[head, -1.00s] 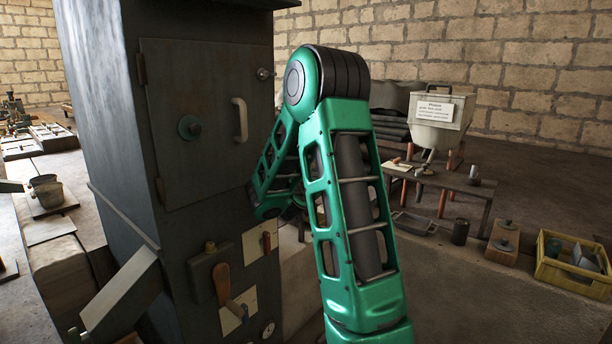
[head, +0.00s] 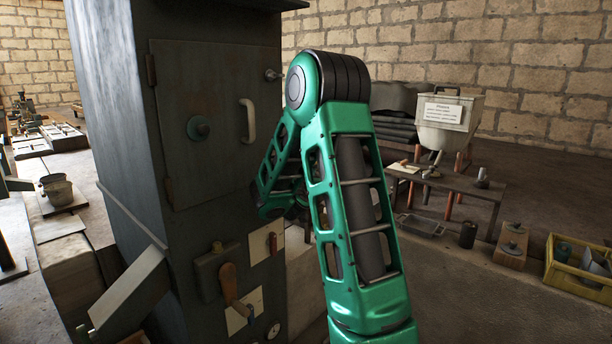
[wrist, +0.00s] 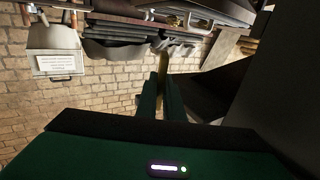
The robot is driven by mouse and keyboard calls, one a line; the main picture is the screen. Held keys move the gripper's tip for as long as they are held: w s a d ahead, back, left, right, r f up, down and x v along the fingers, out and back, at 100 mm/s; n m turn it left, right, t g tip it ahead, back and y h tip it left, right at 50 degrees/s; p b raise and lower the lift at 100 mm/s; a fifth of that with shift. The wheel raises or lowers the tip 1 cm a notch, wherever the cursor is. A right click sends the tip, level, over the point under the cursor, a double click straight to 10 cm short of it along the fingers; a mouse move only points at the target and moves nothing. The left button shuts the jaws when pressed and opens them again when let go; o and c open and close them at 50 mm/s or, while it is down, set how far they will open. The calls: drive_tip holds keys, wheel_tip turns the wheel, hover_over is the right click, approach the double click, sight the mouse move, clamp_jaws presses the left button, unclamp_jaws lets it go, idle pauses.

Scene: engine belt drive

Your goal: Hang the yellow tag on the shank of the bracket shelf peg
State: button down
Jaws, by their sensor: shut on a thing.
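My gripper (wrist: 164,78) shows in the wrist view with its two dark green fingers close together. They are shut on a thin yellowish piece, which looks like the yellow tag (wrist: 163,60), seen nearly edge-on between the fingertips. In the head view my green arm fills the middle, and the gripper is hidden behind it and the cabinet. I cannot make out the bracket shelf peg for certain in either view. A small metal stud (head: 272,75) sticks out near the cabinet's upper right edge; I cannot tell whether it is a peg.
A tall dark cabinet (head: 205,90) with a handle stands close to my arm. A low bench (head: 455,185) and a white hopper (head: 447,120) stand behind at the right. A yellow crate (head: 575,275) sits on the floor. The floor in front of the bench is partly clear.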

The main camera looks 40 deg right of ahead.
drive_tip(key=c, duration=1.8)
unclamp_jaws()
drive_tip(key=shift+d, duration=0.15)
drive_tip(key=v, duration=1.1)
drive_tip(key=shift+w, duration=0.1)
drive_tip(key=s+f+m+g+y, duration=0.1)
drive_tip(key=s+f+g+y, duration=0.2)
drive_tip(key=s, duration=0.5)
drive_tip(key=s+f+m+g+y, duration=0.1)
drive_tip(key=s+f+m+g, duration=0.15)
drive_tip(key=s+g, duration=0.45)
drive_tip(key=s+a+f+n+y, duration=0.1)
drive_tip(key=s+a+n+y, duration=0.1)
drive_tip(key=s+a, duration=0.3)
drive_tip(key=s+a+f+n+y, duration=0.2)
drive_tip(key=s+a+y, duration=0.3)
drive_tip(key=a, duration=0.4)
drive_tip(key=s+a+f+n+y, duration=0.1)
drive_tip(key=s+a+n+y, duration=0.3)
drive_tip(key=s+a, duration=0.3)
drive_tip(key=shift+a+f, duration=0.15)
drive_tip(key=shift+a, duration=0.05)
